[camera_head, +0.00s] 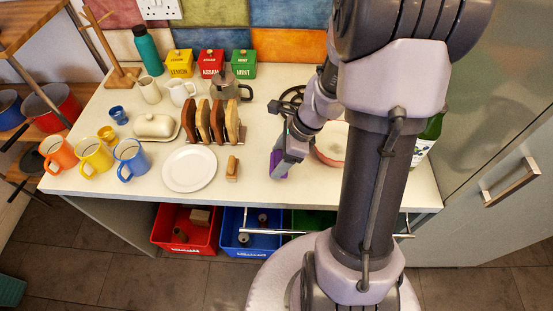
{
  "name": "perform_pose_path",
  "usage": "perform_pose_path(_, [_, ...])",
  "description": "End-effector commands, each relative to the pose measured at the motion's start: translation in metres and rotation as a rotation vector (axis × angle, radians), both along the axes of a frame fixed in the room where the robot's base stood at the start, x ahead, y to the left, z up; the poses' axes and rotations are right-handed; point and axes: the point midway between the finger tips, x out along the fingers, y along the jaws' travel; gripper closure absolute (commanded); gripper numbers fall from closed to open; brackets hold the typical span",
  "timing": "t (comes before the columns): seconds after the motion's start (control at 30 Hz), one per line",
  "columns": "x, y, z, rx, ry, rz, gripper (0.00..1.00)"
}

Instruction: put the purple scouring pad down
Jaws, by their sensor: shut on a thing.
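The purple scouring pad (278,164) shows at the end of my arm, over the right-hand part of the white counter (240,197). My gripper (284,158) is shut on it. The gripper and arm hide part of the pad. I cannot tell whether the pad touches the counter or is held just above it.
A small wooden brush (232,168) and a white plate (189,168) lie left of the gripper. A toast rack (212,124) stands behind them. A pinkish bowl (331,146) is just right, partly behind my arm. Bare counter lies in front. Red (187,230) and blue (249,233) crates sit below.

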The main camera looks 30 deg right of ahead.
Motion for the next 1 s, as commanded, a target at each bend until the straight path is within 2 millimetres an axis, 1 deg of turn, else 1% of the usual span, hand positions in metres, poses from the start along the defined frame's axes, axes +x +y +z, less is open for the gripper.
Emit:
perform_pose_path(0.03, [-0.002, 0.001, -0.019, 0.002, 0.005, -0.001, 0.65])
perform_pose_path(0.1, [-0.002, 0.000, -0.032, 0.002, 0.004, 0.000, 0.65])
perform_pose_path(0.3, [-0.002, 0.000, -0.028, 0.001, 0.002, -0.001, 0.65])
perform_pose_path(0.47, [-0.002, 0.000, -0.033, 0.001, 0.002, -0.001, 0.65])
perform_pose_path(0.5, [-0.002, 0.000, -0.033, 0.001, 0.002, -0.001, 0.27])
perform_pose_path(0.57, [-0.002, 0.000, -0.032, 0.001, 0.002, -0.001, 0.15])
perform_pose_path(0.6, [-0.002, 0.000, -0.032, 0.001, 0.002, -0.001, 0.11])
perform_pose_path(0.87, [-0.002, 0.000, -0.031, 0.001, 0.002, 0.000, 0.11])
perform_pose_path(0.97, [-0.003, -0.001, -0.021, 0.001, 0.001, -0.001, 0.11])
perform_pose_path(1.0, [-0.004, -0.004, -0.012, 0.000, 0.000, -0.001, 0.11])
